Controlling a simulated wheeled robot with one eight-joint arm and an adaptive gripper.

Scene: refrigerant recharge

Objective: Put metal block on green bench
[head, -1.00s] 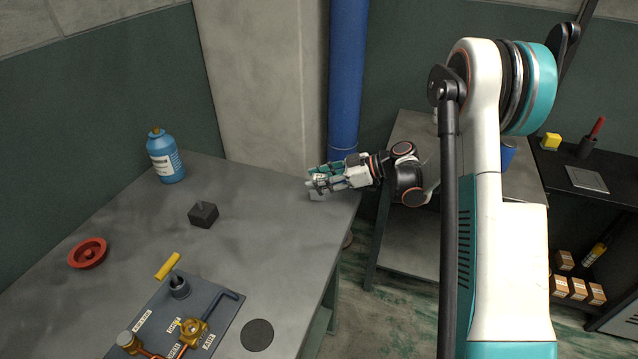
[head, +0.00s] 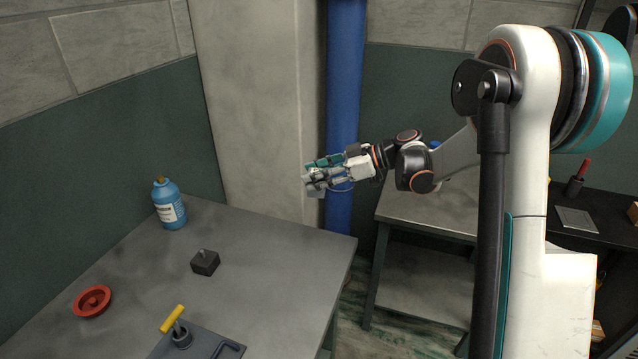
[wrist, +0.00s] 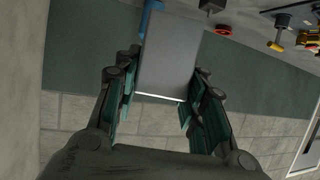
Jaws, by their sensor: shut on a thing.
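My gripper (head: 322,180) is shut on a grey metal block (head: 315,191) in the head view, held in the air beyond the back right corner area of the left bench. In the wrist view the block (wrist: 168,55) is a large plain grey face between the two fingers (wrist: 160,100). The left bench (head: 270,270) has a grey top; its frame below looks greenish, so I take it as the green bench. The block looks clear of the bench top.
On the bench stand a blue bottle (head: 169,205), a dark block with a pin (head: 205,263), a red ring-shaped part (head: 92,301) and a fixture plate with a yellow handle (head: 172,318). A blue pipe (head: 344,90) rises behind my gripper. A second table (head: 420,205) stands right.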

